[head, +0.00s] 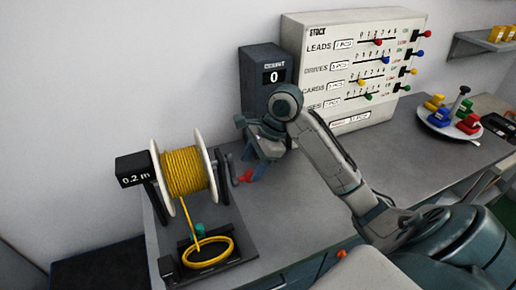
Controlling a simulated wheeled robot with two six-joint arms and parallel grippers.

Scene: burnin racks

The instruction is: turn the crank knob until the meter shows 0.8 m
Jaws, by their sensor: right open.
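A reel of yellow cord (183,171) with white flanges stands on a dark base at the left. The black meter (133,167) beside it reads 0.2 m. A small red knob (245,176), which looks like the crank knob, shows to the right of the reel; how it joins the crank is hard to make out. My right gripper (254,160) is open and points down just above the red knob, close to it. I cannot tell whether they touch. My left gripper is not in view.
A coil of yellow cord (208,252) lies in front of the reel. A dark counter box (266,76) reading 0 and a white STOCK panel (328,60) with sliders stand behind my right arm. A plate (427,119) with coloured pieces is at the right. The middle bench is clear.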

